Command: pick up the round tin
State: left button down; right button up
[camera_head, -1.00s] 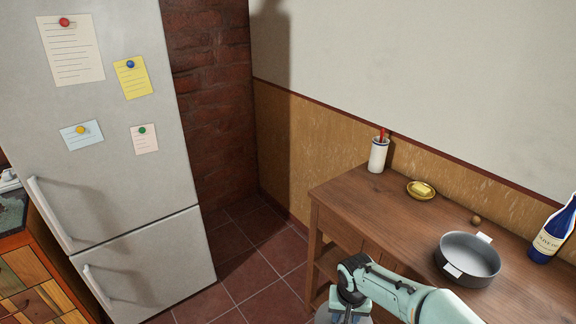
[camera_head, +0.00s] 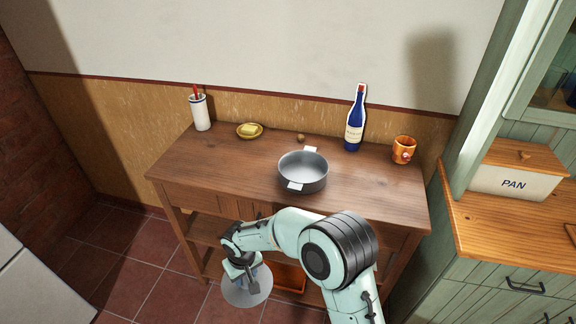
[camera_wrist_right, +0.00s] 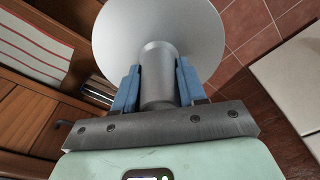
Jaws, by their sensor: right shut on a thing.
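A round grey metal pan (camera_head: 303,172) with two pale tabs on its rim stands on the wooden side table (camera_head: 222,172). It looks empty. My right gripper (camera_head: 246,282) is low in front of the table, apart from the pan. In the right wrist view its blue fingers (camera_wrist_right: 157,82) are shut on a grey metal cylinder (camera_wrist_right: 158,65) that joins a wide pale disc (camera_wrist_right: 205,35). The disc also shows below the gripper in the head view (camera_head: 240,298). I cannot tell whether this held piece is the round tin. My left gripper is not in view.
On the table are a white holder (camera_head: 201,114), a yellow dish (camera_head: 249,131), a small brown ball (camera_head: 301,138), a blue bottle (camera_head: 355,125) and an orange mug (camera_head: 404,150). A green cabinet (camera_head: 450,275) with a PAN box (camera_head: 515,182) stands right. Table space left of the pan is clear.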

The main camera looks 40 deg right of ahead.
aim_at(305, 172)
jog(key=z, duration=1.4)
